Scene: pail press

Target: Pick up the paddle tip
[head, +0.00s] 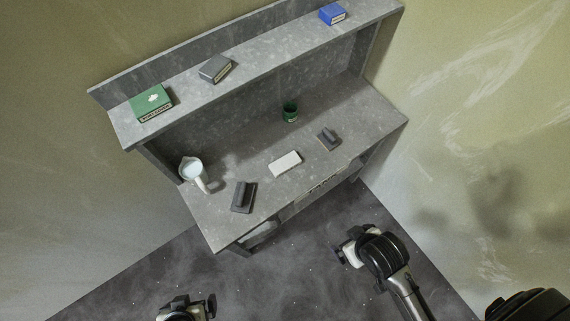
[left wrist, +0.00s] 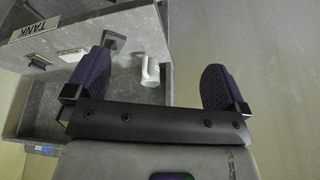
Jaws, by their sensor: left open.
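I cannot tell for sure which thing is the paddle tip. Two dark flat pieces with raised bars lie on the grey desk (head: 232,222): a larger one (head: 243,197) at the front left and a smaller one (head: 328,138) at the right. In the left wrist view a dark piece (left wrist: 113,42) shows near the desk's edge, beyond the left finger. My left gripper (head: 187,303), at the bottom of the head view, is open, apart from the desk; its two purple-padded fingers (left wrist: 155,88) have nothing between them. My right gripper (head: 346,247) is off the desk's front; its jaws are unclear.
A white jug (head: 192,170) with pale blue contents stands at the desk's left, also in the left wrist view (left wrist: 149,72). Green (head: 152,103), grey (head: 215,69) and blue (head: 332,14) boxes sit on the shelf.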

